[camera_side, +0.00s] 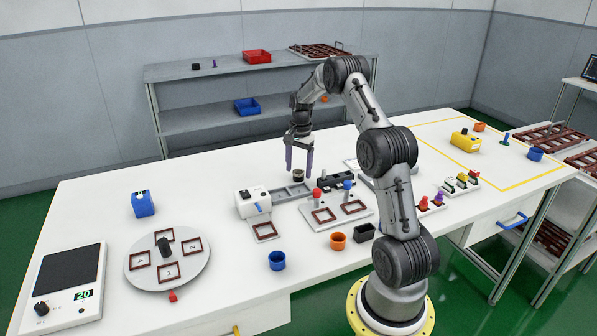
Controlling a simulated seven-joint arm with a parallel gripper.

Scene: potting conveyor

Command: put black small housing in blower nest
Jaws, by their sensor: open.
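My gripper (299,168) points down with its two purple fingers apart, over the grey conveyor strip at the back middle of the table. A small round black piece (298,175) stands at the strip between or just behind the fingertips; I cannot tell whether they touch it. It looks like the black small housing. Another black, box-like open piece (363,233) stands on the table near the front. A white unit with a blue nozzle (249,203) has a brown-framed nest (265,230) in front of it, which looks like the blower nest. The nest looks empty.
A grey plate (336,222) with two brown frames and red and blue knobs lies right of the nest. Orange (338,241) and blue (277,260) cups stand in front. A round turntable (143,276) is at left. The table's back left is mostly clear.

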